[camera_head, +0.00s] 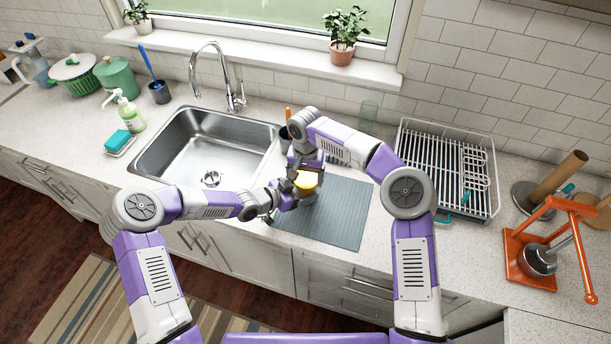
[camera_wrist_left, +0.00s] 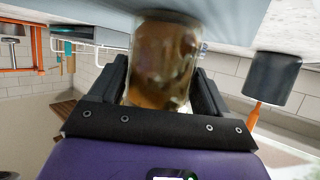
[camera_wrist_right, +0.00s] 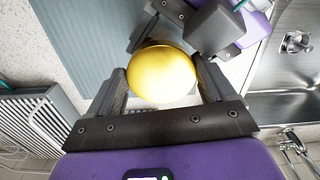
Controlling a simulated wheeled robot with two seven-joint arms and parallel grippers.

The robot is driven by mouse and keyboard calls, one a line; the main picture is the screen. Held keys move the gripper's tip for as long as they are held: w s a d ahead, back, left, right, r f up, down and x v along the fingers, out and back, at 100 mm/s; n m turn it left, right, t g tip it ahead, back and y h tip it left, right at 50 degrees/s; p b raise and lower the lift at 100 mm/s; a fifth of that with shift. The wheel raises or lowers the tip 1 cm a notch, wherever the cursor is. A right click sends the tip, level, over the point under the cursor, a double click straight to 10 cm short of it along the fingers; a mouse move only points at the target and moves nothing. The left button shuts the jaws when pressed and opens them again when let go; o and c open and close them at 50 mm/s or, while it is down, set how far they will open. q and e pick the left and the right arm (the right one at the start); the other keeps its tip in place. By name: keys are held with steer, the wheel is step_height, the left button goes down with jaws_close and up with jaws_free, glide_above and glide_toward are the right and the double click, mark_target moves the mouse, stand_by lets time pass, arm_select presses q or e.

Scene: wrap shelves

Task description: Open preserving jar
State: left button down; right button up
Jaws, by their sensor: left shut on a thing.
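The preserving jar is a glass jar with brown contents and a yellow lid. Its body (camera_wrist_left: 163,62) shows between the fingers of my left gripper (camera_wrist_left: 165,75), which is shut on it. The yellow lid (camera_wrist_right: 161,74) faces the right wrist camera and also shows in the head view (camera_head: 305,181). My right gripper (camera_wrist_right: 160,78) comes from above, with one finger on each side of the lid. I cannot tell whether these fingers press on it. In the head view both grippers meet over the grey mat (camera_head: 340,213), and they hide most of the jar.
The steel sink (camera_head: 200,150) is left of the mat. A dish rack (camera_head: 445,165) stands at the right, with an orange stand (camera_head: 530,258) beyond it. A dark cup (camera_wrist_left: 272,78) is close to the jar. The mat's front right part is clear.

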steer(key=o, duration=1)
steer(key=shift+r, duration=2.3)
arm_select(q)
jaws_free()
